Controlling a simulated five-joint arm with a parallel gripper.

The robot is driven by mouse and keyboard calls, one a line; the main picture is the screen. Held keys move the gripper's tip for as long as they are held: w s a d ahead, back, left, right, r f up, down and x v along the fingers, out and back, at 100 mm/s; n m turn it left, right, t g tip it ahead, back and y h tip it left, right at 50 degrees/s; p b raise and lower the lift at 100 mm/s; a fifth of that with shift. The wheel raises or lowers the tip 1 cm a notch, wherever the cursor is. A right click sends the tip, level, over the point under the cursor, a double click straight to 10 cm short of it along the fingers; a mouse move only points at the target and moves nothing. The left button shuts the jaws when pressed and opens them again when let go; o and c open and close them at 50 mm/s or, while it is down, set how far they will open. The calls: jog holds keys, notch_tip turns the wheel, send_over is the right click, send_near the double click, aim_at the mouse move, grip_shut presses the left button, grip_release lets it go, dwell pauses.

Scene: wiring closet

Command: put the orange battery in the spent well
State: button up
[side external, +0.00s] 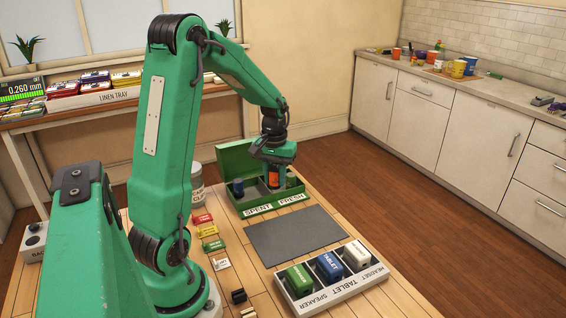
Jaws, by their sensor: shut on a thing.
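The orange battery (274,179) is upright in my gripper (273,167), whose fingers are shut on it. It is over or partly inside the open green box, near its middle. I cannot tell whether its lower end touches the box floor. The green box (234,205) has two front labels, the spent label (258,210) on the left and the fresh label (291,200) on the right. A dark blue battery (238,188) stands in the left part, behind the spent label. A green battery (291,180) stands in the right part. My gripper hides part of the box's inside.
A grey mat (295,236) lies bare in front of the box. A white tray (345,289) with green, blue and white devices is nearer. Coloured labelled cards (208,231) and a lidded canister (197,185) stand left of the box. The box's raised lid (235,157) is behind it.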

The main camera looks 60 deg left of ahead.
jog(key=a+f, duration=0.1)
jog(key=a, duration=0.1)
jog(key=s+a+f, duration=0.1)
jog(key=a+f, duration=0.1)
jog(key=a, duration=0.1)
jog(key=s+a+f, duration=0.1)
jog(key=a+f, duration=0.1)
jog(key=a, duration=0.1)
jog(key=shift+a, duration=0.1)
jog(key=shift+f, duration=2.05)
jog(key=o, duration=0.8)
jog(key=shift+f, duration=0.15)
notch_tip(320, 180, up, 12)
jog(key=shift+r, duration=0.2)
